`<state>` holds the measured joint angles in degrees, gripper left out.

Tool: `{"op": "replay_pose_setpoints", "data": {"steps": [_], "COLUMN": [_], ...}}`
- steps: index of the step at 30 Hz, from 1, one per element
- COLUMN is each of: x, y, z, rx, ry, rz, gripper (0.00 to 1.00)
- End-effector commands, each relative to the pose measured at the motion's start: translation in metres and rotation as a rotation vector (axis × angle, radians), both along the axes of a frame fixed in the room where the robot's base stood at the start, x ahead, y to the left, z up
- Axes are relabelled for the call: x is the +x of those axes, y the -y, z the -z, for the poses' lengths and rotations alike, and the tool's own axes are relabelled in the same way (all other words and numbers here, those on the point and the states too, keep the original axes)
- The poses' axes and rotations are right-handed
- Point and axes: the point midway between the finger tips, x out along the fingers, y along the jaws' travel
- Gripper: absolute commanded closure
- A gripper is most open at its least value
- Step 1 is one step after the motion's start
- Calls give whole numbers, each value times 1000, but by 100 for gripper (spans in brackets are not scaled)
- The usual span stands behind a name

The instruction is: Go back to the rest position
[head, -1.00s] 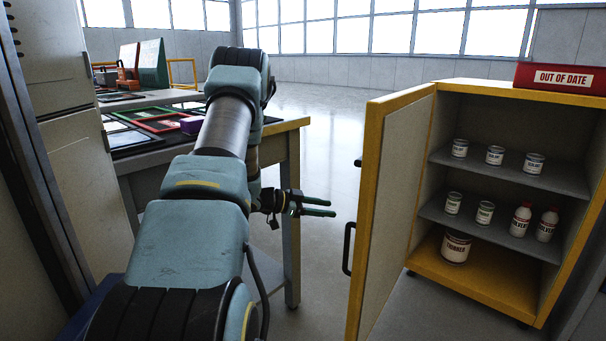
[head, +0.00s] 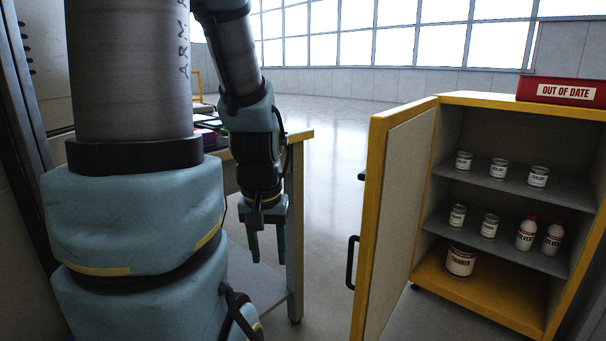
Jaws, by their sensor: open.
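My gripper (head: 268,248) hangs at the end of my folded arm, left of the middle in the head view. Its two dark green fingers point down and stand apart, with nothing between them. It is in front of the workbench's right end and well left of the open cabinet door. My arm fills much of the left side and hides most of the bench.
A yellow cabinet (head: 440,98) stands open at right, its door (head: 398,215) swung toward me. Its shelves hold several cans and two solvent bottles (head: 526,234). A red "OUT OF DATE" bin (head: 560,91) sits on top. The workbench (head: 300,137) is at left. Open floor (head: 330,165) lies between.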

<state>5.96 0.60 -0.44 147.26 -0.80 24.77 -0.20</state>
Motion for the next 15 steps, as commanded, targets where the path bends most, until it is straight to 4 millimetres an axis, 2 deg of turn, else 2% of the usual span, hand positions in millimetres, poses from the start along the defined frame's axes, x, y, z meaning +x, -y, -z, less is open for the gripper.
{"op": "replay_pose_setpoints", "data": {"steps": [1,8,15], "x": [4,6,6], "y": [0,-1,-1], "z": [-23,-73,-147], "rx": [2,2,3], "ry": [7,9,10], "rz": [2,3,2], "gripper": [50,50,50]}}
